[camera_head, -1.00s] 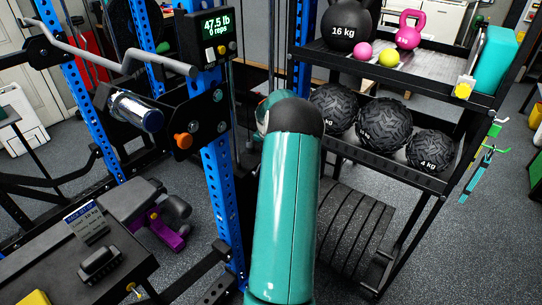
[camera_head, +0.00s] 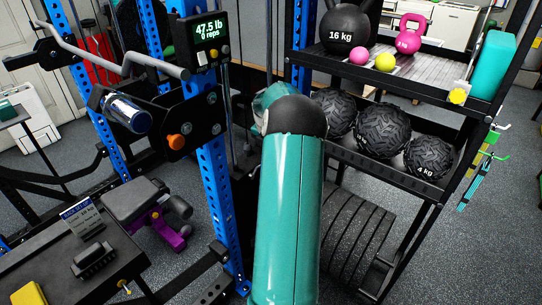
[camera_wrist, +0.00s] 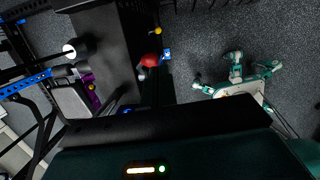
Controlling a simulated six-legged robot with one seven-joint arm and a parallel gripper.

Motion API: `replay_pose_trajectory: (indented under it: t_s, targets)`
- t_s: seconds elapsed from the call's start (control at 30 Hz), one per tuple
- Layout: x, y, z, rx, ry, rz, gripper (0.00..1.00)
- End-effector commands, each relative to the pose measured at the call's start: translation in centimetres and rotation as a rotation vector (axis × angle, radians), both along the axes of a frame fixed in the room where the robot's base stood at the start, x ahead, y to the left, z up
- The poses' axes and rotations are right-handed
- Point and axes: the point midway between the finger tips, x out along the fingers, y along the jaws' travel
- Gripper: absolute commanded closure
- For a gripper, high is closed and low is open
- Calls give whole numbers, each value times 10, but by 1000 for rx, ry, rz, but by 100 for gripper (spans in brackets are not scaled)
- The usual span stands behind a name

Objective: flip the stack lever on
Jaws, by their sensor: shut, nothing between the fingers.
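A weight rack upright carries a black display (camera_head: 209,29) reading "47.5 lb, 0 reps". I cannot tell for certain which part is the stack lever. A red knob-like part (camera_wrist: 151,58) shows in the wrist view beside a dark platform; what it belongs to is unclear. My gripper (camera_wrist: 158,104) is shut and empty, its dark housing filling the bottom of the wrist view and its fingers hard to make out. In the head view my teal arm hides it.
A blue upright (camera_head: 216,190) stands left of my arm. A shelf rack (camera_head: 435,190) on the right holds kettlebells and textured balls (camera_head: 381,130). A black platform (camera_head: 60,265) and padded bench (camera_head: 132,200) are low at left. Open floor (camera_head: 470,250) lies right.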

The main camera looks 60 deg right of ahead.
Motion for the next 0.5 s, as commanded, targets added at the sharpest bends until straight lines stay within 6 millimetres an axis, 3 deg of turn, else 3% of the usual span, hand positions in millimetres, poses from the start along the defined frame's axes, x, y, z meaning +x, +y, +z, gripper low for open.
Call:
replay_pose_trajectory:
  t_s: [0.3, 0.5]
  targets:
    - [-1, -16, 61, -3, -3, 3, 100]
    - [-4, -22, 79, -1, -1, 5, 100]
